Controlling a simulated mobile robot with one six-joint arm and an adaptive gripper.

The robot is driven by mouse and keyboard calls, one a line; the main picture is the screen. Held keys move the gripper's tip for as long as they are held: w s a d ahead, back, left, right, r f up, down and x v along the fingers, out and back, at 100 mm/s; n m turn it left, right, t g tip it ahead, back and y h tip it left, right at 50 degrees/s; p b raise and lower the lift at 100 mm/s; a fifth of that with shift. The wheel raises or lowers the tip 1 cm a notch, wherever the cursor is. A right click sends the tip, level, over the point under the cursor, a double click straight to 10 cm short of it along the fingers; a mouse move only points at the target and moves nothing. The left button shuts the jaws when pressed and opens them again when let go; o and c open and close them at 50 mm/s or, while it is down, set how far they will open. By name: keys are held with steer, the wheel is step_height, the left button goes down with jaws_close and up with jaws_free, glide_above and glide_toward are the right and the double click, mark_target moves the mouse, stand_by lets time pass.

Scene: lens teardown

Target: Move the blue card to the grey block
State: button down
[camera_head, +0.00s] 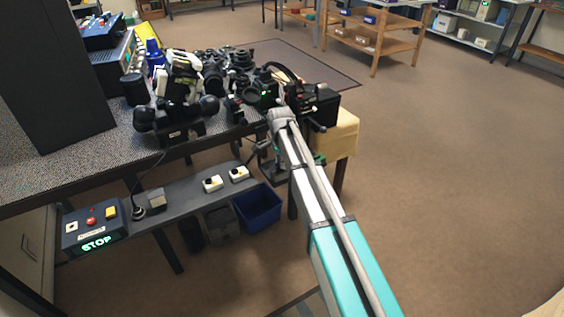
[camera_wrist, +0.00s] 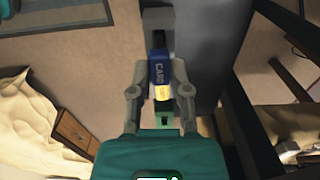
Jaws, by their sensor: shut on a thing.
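The blue card (camera_wrist: 160,68), with white lettering and a yellow patch, is between the fingers of my gripper (camera_wrist: 161,76) in the wrist view. My gripper is shut on it from both sides. A grey block (camera_wrist: 157,17) shows just beyond the far end of the card. I cannot tell whether the card touches it. In the head view my arm reaches down past the front edge of the bench; I cannot make out the card or the grey block there.
A dark grey surface (camera_wrist: 208,50) lies right of the gripper in the wrist view. In the head view, camera gear crowds the bench, a yellow block (camera_head: 341,134) is at its right end, and a low shelf with a STOP box (camera_head: 93,228) and a blue bin (camera_head: 257,207) are below. Open floor lies right.

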steer(key=shift+f+b, duration=1.4)
steer(key=shift+f, duration=0.05)
stand_by(1.7)
steer(key=c, duration=0.5)
jaws_free()
steer(key=shift+s, duration=0.1)
stand_by(0.4)
